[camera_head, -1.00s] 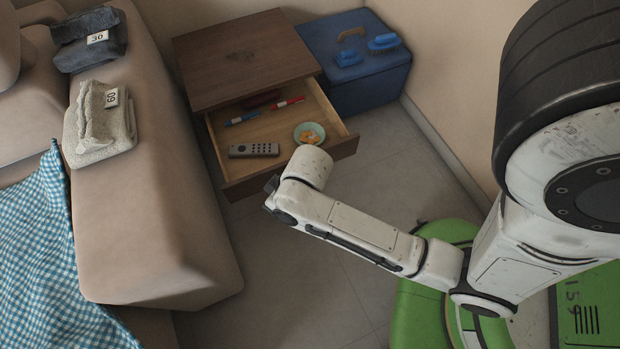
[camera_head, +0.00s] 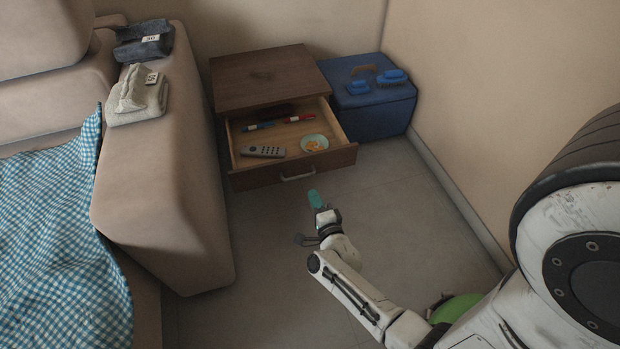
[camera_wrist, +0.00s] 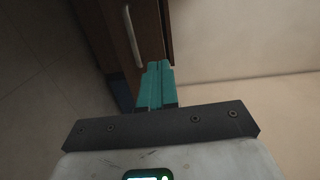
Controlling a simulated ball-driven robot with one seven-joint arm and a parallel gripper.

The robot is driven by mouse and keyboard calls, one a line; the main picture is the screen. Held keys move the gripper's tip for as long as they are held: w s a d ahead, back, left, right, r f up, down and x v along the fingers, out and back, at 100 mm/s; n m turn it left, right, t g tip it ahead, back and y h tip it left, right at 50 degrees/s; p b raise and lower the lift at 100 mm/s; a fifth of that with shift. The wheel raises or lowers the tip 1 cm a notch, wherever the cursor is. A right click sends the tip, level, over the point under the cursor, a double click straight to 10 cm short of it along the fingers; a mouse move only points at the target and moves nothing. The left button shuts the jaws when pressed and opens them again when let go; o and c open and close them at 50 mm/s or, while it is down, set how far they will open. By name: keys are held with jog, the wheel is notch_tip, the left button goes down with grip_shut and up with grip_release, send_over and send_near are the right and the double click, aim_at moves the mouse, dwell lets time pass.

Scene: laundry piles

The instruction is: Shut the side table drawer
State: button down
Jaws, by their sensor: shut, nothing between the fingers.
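The side table (camera_head: 262,78) has a dark wooden top and stands between the sofa and a blue box. Its drawer (camera_head: 322,159) is pulled open, with a light metal handle (camera_head: 298,176) on the front. Inside lie a grey remote (camera_head: 263,151), a small bowl (camera_head: 314,143) with orange bits, and red and blue pens. My gripper (camera_head: 315,198) has teal fingers, shut and empty, in front of and below the drawer front, apart from it in the head view. In the wrist view, the teal fingers (camera_wrist: 157,85) point toward the wooden front, with the handle (camera_wrist: 133,36) to their upper left.
The blue box (camera_head: 370,105) with brushes on its lid stands right of the side table, against the wall. The sofa arm (camera_head: 165,190) with folded cloths borders the left. The tiled floor (camera_head: 400,205) in front is clear.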

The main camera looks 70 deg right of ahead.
jog(key=m+b, duration=0.1)
jog(key=b, duration=0.4)
send_near(303, 158)
jog(key=shift+g+h, duration=0.3)
jog(key=shift+h, duration=0.1)
jog(key=x, duration=0.6)
jog(key=shift+w+d, duration=0.1)
jog(key=shift+w, duration=0.45)
jog(key=shift+d, duration=0.1)
